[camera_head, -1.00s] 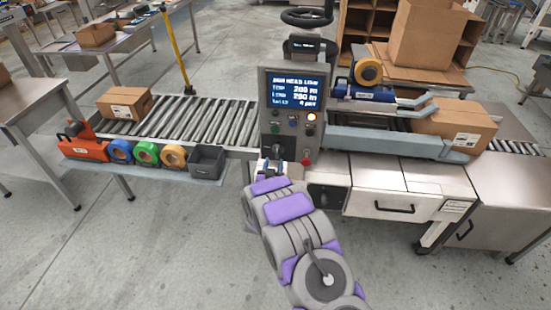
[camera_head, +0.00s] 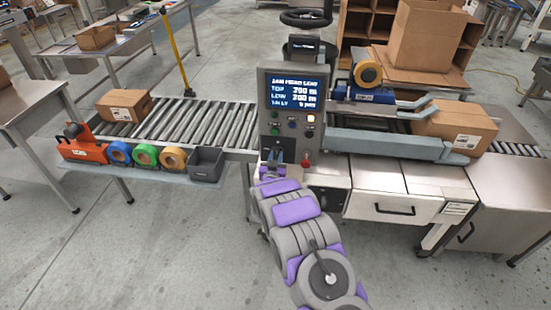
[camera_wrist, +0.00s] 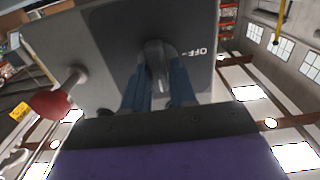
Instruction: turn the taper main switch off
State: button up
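The taper main switch is a dark rotary knob (camera_wrist: 157,58) on a dark plate with an "OFF" label (camera_wrist: 197,51) beside it, low on the grey control panel (camera_head: 267,98). My gripper (camera_head: 273,157) is up at this lower part of the panel. In the wrist view its two blue fingers (camera_wrist: 158,85) lie on either side of the knob, very close to it. Whether they press on it I cannot tell. In the head view the fingers largely hide the knob. The panel's screen is lit with text.
A red mushroom button (camera_head: 305,158) sits right of the switch; it also shows in the wrist view (camera_wrist: 50,103). A lit button (camera_head: 311,118) and others sit above. The roller conveyor (camera_head: 205,122) is left, the taping machine (camera_head: 365,94) and a carton (camera_head: 455,124) right.

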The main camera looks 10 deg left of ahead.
grip_shut()
jog(key=shift+r+p, duration=0.1)
jog(key=shift+p, duration=0.25)
jog(key=shift+r+n+p, duration=0.15)
jog(key=shift+n+p, duration=0.85)
jog(key=n+p, duration=0.3)
jog(key=shift+a+n, duration=0.15)
jog(key=shift+n, duration=0.15)
jog(key=shift+a+f+n+p, duration=0.15)
jog(key=shift+n+p, duration=0.55)
jog(key=shift+n, duration=1.35)
jog(key=shift+f+n+p, duration=0.2)
jog(key=shift+n+p, duration=0.45)
jog(key=shift+n, duration=1.45)
jog(key=shift+a+f+n+p, duration=0.15)
jog(key=shift+n+p, duration=0.55)
jog(key=shift+n, duration=1.35)
jog(key=shift+d, duration=0.1)
